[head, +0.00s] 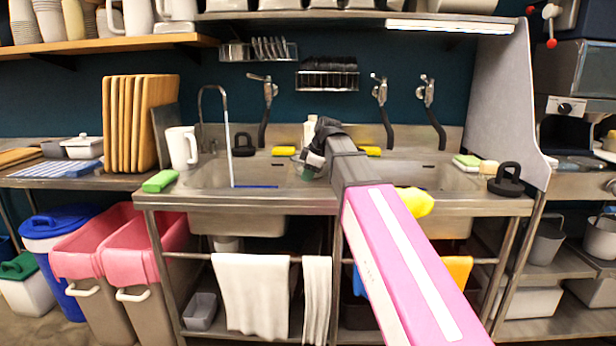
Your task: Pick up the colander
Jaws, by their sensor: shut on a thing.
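My arm reaches from the lower right to the sink counter, with my gripper (314,157) at its far end over the sink unit. The gripper is shut on a small grey-green, bowl-like thing, which seems to be the colander (304,171). It is at the right end of the left basin. The gripper and arm hide part of it, and I cannot tell whether it touches the basin.
The steel sink counter (300,201) has a tall tap (227,130), a white pitcher (182,147), a green sponge (160,181) and a black-handled thing (506,181). Cutting boards (140,122) stand at left. A dish rack (327,80) hangs above.

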